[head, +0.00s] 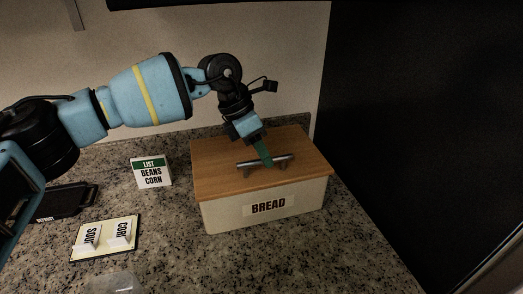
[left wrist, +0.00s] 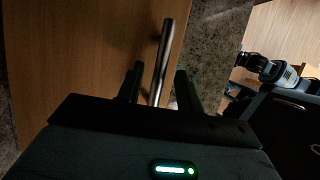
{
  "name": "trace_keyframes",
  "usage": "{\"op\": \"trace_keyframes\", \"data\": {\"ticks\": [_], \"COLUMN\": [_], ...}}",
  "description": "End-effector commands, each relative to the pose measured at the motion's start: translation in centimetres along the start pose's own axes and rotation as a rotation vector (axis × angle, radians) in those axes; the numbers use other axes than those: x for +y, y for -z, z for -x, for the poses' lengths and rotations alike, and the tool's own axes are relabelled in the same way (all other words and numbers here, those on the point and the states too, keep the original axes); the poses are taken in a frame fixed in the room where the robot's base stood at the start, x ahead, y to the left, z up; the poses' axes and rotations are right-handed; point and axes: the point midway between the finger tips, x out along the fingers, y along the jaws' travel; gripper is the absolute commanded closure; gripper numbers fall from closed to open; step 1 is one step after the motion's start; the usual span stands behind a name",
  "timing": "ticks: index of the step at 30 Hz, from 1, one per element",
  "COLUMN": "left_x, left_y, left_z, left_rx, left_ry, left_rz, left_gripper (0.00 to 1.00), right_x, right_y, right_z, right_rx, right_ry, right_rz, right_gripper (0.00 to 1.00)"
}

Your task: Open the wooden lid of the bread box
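The bread box (head: 268,207) is a cream box marked BREAD, standing on the counter. Its wooden lid (head: 215,165) lies flat and closed on top. A metal bar handle (head: 284,159) is fixed to the lid on short posts; it also shows in the left wrist view (left wrist: 166,50). My left gripper (head: 268,162) reaches down to the handle from above. In the left wrist view the left gripper's two dark fingers (left wrist: 160,86) stand apart, one on each side of the bar, with visible gaps. My right gripper is not in view.
A LIST card (head: 151,173) stands left of the box. A board with SOUP and CORN labels (head: 105,238) lies at front left, near a dark tray (head: 65,202). A clear object (head: 113,283) is at the bottom edge. A tall dark panel (head: 420,110) rises at right.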

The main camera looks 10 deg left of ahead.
Motion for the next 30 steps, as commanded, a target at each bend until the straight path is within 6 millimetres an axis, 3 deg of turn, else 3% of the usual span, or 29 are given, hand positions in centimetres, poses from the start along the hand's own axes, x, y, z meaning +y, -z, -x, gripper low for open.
{"op": "trace_keyframes", "data": {"ticks": [3, 11, 22, 30], "left_x": [0.0, 0.0, 0.1, 0.7], "left_y": [0.0, 0.0, 0.0, -0.6], "left_z": [0.0, 0.0, 0.1, 1.4], "left_rx": [0.0, 0.001, 0.001, 0.0], "left_ry": [0.0, 0.0, 0.009, 0.095], "left_rz": [0.0, 0.0, 0.004, 0.042], "left_gripper": [0.67, 1.0, 1.0, 1.0], "right_x": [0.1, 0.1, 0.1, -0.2], "right_y": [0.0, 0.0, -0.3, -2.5], "right_z": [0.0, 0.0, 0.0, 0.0], "right_rx": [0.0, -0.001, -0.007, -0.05], "right_ry": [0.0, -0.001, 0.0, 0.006], "right_rz": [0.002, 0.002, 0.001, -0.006], "right_gripper": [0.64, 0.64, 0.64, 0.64]}}
